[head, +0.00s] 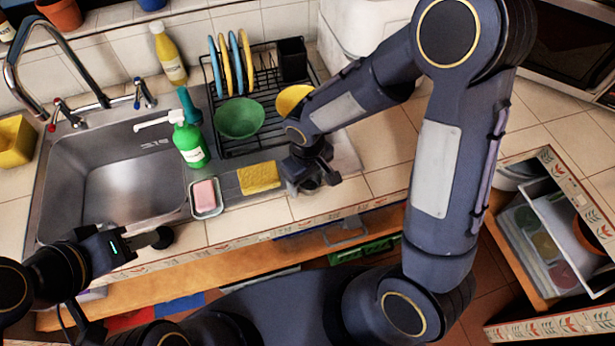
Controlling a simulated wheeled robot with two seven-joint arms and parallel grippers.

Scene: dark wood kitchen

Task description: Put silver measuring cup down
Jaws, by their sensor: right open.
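My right gripper (309,182) is low over the counter's front part, just right of the yellow sponge. It is open, its fingers pointing down and seen from above. A small greyish shape shows at its fingers, but I cannot tell whether it is the silver measuring cup or part of the gripper. No measuring cup can be clearly made out elsewhere. My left gripper (160,238) is at the counter's front edge, below the sink; its jaw opening is not clear.
The sink (110,185) is at left. A green soap bottle (190,145), pink soap in a dish (205,196) and yellow sponge (259,177) stand near it. A dish rack (262,140) holds plates and a green bowl (240,118). An open drawer (545,225) is at right. Tiles (375,180) right of my gripper are clear.

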